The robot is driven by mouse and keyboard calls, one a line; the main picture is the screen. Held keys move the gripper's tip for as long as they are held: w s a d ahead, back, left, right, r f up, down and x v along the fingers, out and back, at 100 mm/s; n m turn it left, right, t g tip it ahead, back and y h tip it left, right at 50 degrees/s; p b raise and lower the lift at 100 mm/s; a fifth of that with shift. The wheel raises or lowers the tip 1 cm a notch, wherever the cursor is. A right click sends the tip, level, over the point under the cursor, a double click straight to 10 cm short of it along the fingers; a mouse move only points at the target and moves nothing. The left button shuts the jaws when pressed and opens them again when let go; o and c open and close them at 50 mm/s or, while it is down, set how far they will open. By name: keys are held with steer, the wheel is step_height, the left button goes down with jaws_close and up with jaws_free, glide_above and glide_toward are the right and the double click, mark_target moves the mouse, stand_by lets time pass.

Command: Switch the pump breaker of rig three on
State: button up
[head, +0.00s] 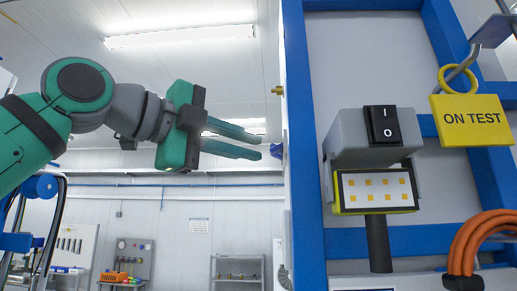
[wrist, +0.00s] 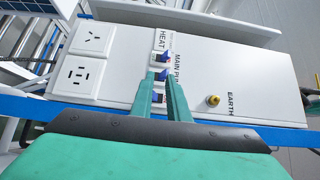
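A white panel (wrist: 235,75) with a column of breakers fills the wrist view. Blue levers show at the upper breaker (wrist: 162,58), the middle breaker (wrist: 162,75) and a lower one (wrist: 158,98). The labels read "HEAT" and "MAIN", then "PU", cut off by a finger. No rig number is readable. My gripper (wrist: 161,82) is open, its two fingers on either side of the lower breakers; contact cannot be told. In the head view, my gripper (head: 262,147) points right, its tips just short of a blue lever (head: 277,150). Lever positions are unclear.
Two sockets (wrist: 92,40) and a brass "EARTH" terminal (wrist: 213,100) flank the breakers. On the blue frame (head: 301,150) are a rocker switch (head: 383,125), a lamp (head: 375,190), a yellow "ON TEST" tag (head: 471,120) and orange hoses (head: 470,240).

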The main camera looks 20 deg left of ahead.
steer(key=v, duration=0.7)
stand_by(0.3)
steer(key=shift+s, duration=0.1)
